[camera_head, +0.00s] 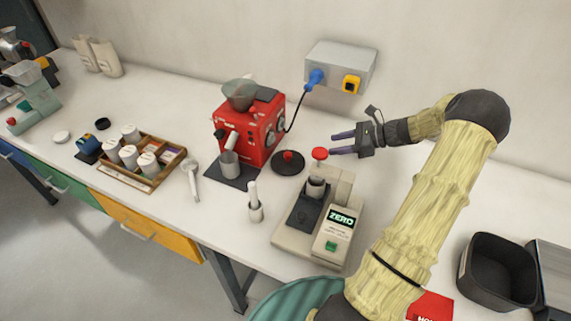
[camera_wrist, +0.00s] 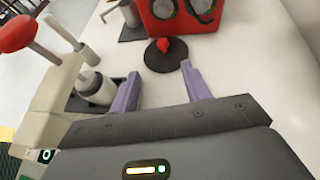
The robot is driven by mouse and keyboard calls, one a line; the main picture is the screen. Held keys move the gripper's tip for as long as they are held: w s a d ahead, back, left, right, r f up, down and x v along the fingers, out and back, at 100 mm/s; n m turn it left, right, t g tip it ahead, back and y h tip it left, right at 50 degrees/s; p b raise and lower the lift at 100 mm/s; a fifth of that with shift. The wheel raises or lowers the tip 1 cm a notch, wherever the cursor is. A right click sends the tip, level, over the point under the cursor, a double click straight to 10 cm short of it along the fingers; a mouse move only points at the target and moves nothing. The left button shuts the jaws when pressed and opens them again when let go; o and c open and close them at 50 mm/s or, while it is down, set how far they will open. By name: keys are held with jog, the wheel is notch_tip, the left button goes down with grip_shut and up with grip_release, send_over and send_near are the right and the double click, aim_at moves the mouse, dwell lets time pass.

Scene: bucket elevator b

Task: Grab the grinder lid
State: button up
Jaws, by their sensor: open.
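The grinder lid (camera_head: 287,163) is a dark round disc with a red knob, lying on the table just right of the red grinder (camera_head: 252,128). The lid also shows in the wrist view (camera_wrist: 165,55), ahead of the fingertips and roughly between them in the picture. The grinder's clear hopper (camera_head: 240,94) is uncovered on top. My gripper (camera_head: 335,144) is open and empty, with its purple fingers pointing left toward the lid. It also shows in the wrist view (camera_wrist: 160,78). The fingers are apart from the lid.
A beige device (camera_head: 325,220) with a ZERO display and a red-knobbed lever (camera_head: 320,154) stands just in front of my gripper. A white-handled tool in a cup (camera_head: 255,205) is left of it. A wall box (camera_head: 340,66) with a blue plug is behind. Table around the lid is mostly clear.

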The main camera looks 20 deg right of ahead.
jog(key=shift+w+f, duration=0.35)
jog(key=shift+f, duration=0.15)
jog(key=shift+s, duration=0.1)
jog(key=p, duration=0.2)
send_near(288, 154)
jog(key=x, duration=0.4)
jog(key=shift+w+a+f, duration=0.15)
jog(key=shift+w+a, duration=0.1)
jog(key=shift+w+a+f, duration=0.1)
jog(key=shift+f, duration=0.05)
jog(key=shift+a, duration=0.1)
